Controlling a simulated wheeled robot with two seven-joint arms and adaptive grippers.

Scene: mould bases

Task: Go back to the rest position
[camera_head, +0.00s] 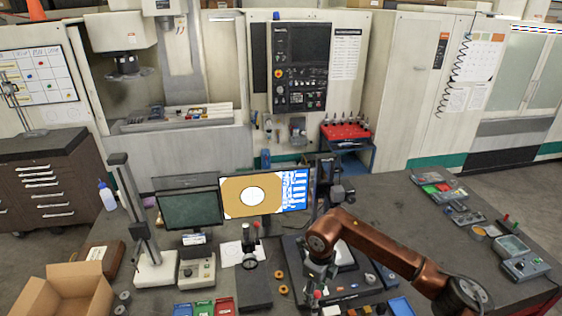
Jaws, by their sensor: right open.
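My right arm comes in from the right as a copper-brown linkage, bends above the table and points down. My right gripper (317,292) hangs at its end over the dark work area at the front middle of the table. The gripper is small in the picture and partly merges with the dark things behind it. It is open, and I see nothing held in it. A dark base plate (293,262) lies under and behind the arm, with a light grey block on it partly hidden by the arm. My left gripper is not in view.
The grey table (400,205) carries a monitor (235,190), a measuring stand (127,200), a cardboard box (70,290) at front left, coloured bins (203,308) and instruments at right (525,266). Free tabletop lies right of the arm's elbow. Machines stand behind.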

